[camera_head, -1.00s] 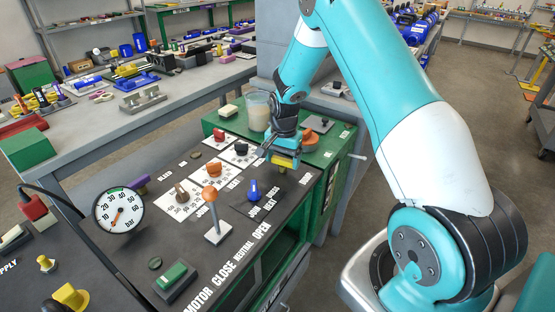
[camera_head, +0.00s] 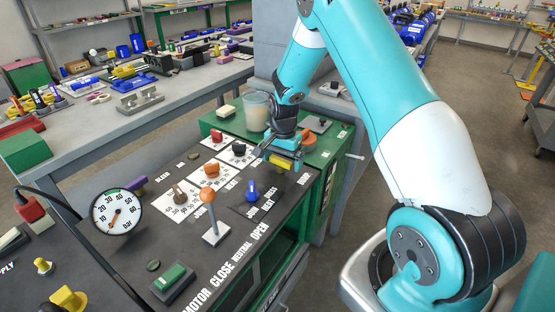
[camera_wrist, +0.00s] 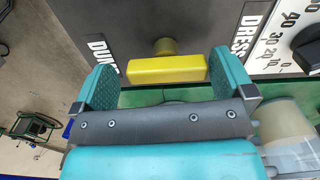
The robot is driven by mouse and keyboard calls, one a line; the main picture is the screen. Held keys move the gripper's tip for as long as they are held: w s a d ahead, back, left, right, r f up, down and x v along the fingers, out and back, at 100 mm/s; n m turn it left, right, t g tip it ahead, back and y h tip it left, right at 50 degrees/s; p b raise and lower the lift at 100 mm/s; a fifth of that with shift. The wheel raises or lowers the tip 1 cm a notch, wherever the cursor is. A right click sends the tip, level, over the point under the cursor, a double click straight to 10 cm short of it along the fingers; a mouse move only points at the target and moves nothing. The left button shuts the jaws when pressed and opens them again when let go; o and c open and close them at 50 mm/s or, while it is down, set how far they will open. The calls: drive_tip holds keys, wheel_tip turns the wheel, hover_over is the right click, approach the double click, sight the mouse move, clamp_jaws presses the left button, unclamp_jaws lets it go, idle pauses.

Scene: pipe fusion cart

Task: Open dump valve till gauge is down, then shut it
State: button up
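The dump valve's yellow handle (camera_wrist: 166,69) lies crosswise between my gripper's fingers in the wrist view, by the DUMP label (camera_wrist: 103,55). In the head view the yellow handle (camera_head: 281,161) shows in part under my gripper (camera_head: 284,153). My gripper (camera_wrist: 165,80) is open, with one teal finger beyond each end of the handle. A small gap shows at the left end; contact at the right end is hard to tell. The round white gauge (camera_head: 117,211) stands at the panel's left; its orange needle points down-left, towards the low end of the scale.
An orange-knobbed lever (camera_head: 209,197), a blue knob (camera_head: 253,190) and a green switch (camera_head: 173,276) stand on the dark panel. A cup (camera_head: 256,112) stands on the green ledge behind my gripper, and an orange knob (camera_head: 309,137) is close by.

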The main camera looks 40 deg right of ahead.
sight(282, 160)
drive_tip(key=shift+w+r, duration=0.15)
drive_tip(key=shift+r, duration=0.4)
wheel_tip(282, 160, up, 16)
drive_tip(key=shift+r+b, duration=0.25)
drive_tip(key=shift+b, duration=0.2)
